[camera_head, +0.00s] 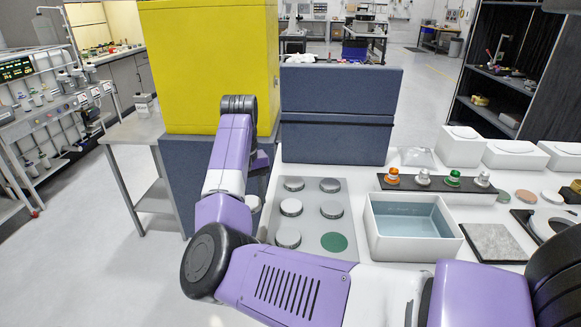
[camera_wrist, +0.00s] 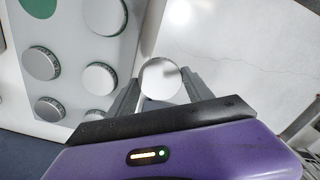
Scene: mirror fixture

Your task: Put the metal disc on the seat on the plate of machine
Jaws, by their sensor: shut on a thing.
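My gripper (camera_wrist: 161,84) is shut on a shiny metal disc (camera_wrist: 161,80), seen between its fingers in the wrist view. The disc is over a pale surface, to the right of a grey plate (camera_wrist: 70,42). The plate also shows in the head view (camera_head: 311,226), with several metal discs (camera_head: 291,207) standing on it in two columns. A green round spot (camera_head: 334,242) is at its near right corner; it also shows in the wrist view (camera_wrist: 40,7). In the head view my arm largely hides the gripper, just left of the plate.
A yellow block (camera_head: 208,65) and a dark blue box (camera_head: 338,115) stand behind the plate. A white bin (camera_head: 412,249) with a blue inside is right of it, beside a dark strip with several coloured knobs (camera_head: 453,181). A grey tile (camera_head: 494,242) lies further right.

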